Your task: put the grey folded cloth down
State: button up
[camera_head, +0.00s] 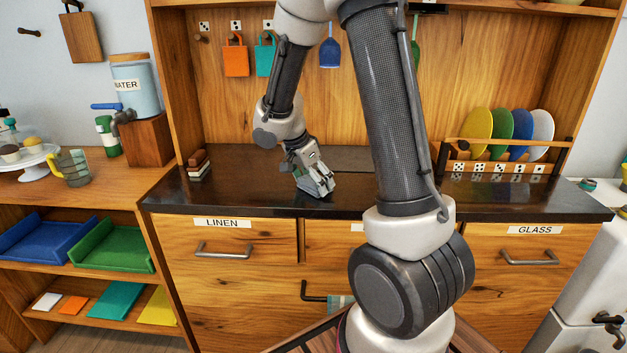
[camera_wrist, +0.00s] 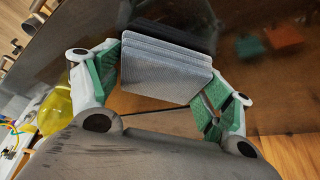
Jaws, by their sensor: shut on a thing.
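The grey folded cloth (camera_wrist: 166,68) is a stack of light grey layers in the wrist view. My gripper (camera_wrist: 160,80) is shut on it, with one green-padded finger at each side. In the head view my gripper (camera_head: 318,182) is low over the dark counter top (camera_head: 260,195), left of the middle. The cloth is hard to make out there against the fingers. I cannot tell whether its lower edge touches the counter.
A rack with coloured plates (camera_head: 500,135) stands at the counter's right. A small brown-and-white stack (camera_head: 199,165) sits at its left end. Coloured items hang on the back panel (camera_head: 300,100). The counter around my gripper looks clear; my arm hides part of it.

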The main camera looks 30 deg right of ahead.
jog(key=shift+f, duration=0.1)
jog(key=o, duration=1)
jog(key=shift+o, duration=0.2)
jog(key=s+d+v, duration=0.1)
jog(key=v, duration=1.2)
jog(key=s+r+n+t+y, duration=0.1)
jog(key=s+r+n+y, duration=0.1)
jog(key=s+n, duration=0.6)
jog(key=s+r+n+t+y, duration=0.2)
jog(key=s+n, duration=0.5)
jog(key=s, duration=0.6)
jog(key=shift+s+a+r+n+t+y, duration=0.3)
jog(key=shift+s+r+n, duration=0.1)
jog(key=shift+r, duration=0.1)
